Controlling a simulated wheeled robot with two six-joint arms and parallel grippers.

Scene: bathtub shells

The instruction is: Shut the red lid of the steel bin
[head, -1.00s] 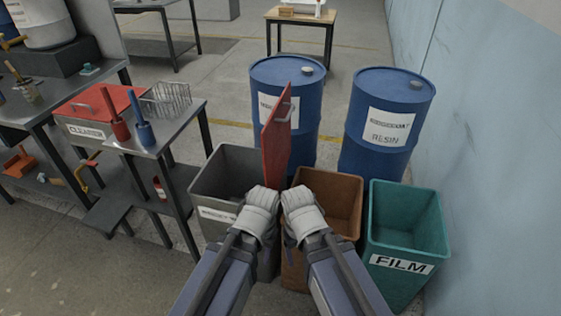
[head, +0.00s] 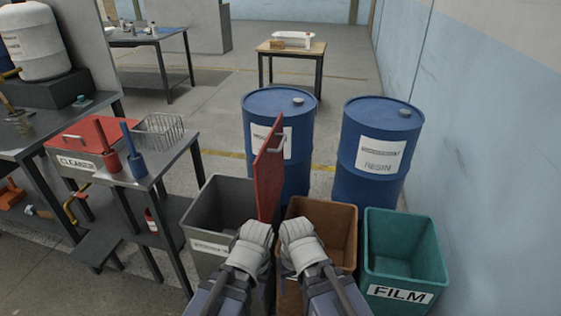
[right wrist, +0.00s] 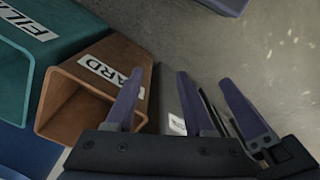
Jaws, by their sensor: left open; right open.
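The grey steel bin (head: 203,216) stands open on the floor in the head view, left of the brown bin. Its red lid (head: 269,172) stands upright at the bin's right side, with a small handle on its face. My left gripper (head: 257,227) is in front of the bin's right front corner, below the lid in the picture; whether it touches the bin, I cannot tell. My right gripper (head: 293,227) is beside it, in front of the brown bin. Both are open and appear empty. The right wrist view shows dark fingers pointing up; the lid is not visible there.
The brown bin (head: 334,222) and the teal FILM bin (head: 401,243) stand to the right. Two blue drums (head: 377,150) stand behind. A blue wall closes the right side.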

